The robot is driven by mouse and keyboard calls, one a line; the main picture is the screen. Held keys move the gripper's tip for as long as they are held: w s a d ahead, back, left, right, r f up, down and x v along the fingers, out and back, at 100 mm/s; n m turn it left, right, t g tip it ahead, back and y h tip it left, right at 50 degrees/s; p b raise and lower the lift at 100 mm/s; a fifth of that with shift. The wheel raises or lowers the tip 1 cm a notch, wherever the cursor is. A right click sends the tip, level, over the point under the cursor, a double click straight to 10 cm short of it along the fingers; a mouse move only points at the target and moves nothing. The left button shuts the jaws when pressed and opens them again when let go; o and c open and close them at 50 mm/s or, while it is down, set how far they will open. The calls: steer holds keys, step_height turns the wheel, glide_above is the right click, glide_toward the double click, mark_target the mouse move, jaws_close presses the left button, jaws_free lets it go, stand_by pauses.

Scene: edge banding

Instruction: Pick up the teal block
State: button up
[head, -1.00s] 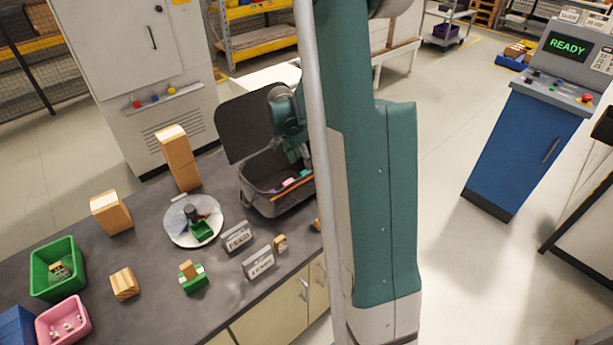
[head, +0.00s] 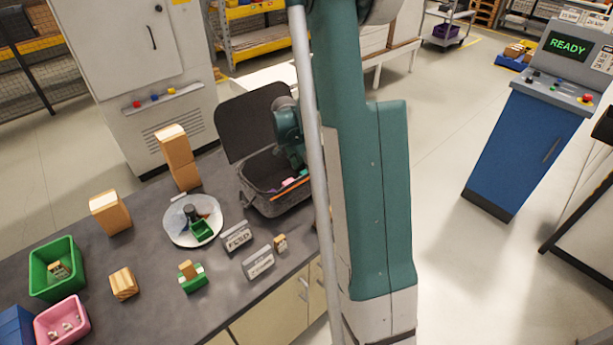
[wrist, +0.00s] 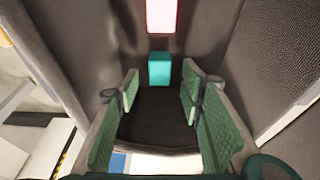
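The teal block (wrist: 159,69) shows in the wrist view, inside the dark-lined case, just beyond my fingertips and roughly centred between them. My gripper (wrist: 160,95) is open, with its green pads apart and nothing between them. A pink block (wrist: 161,14) lies beyond the teal block in the wrist view. In the head view the grey open case (head: 262,200) stands on the bench, and my arm reaches into it. My fingers and the teal block cannot be made out in the head view.
The case's raised lid (head: 248,120) stands behind my wrist. A white round tray (head: 178,232), two sign blocks (head: 237,237), wooden blocks (head: 110,212) and a green bin (head: 55,265) sit on the dark bench (head: 150,255). The case walls are close on both sides of my gripper.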

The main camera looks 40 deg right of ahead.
mark_target(306, 172)
steer(key=shift+x, duration=1.55)
steer(key=c, duration=0.9)
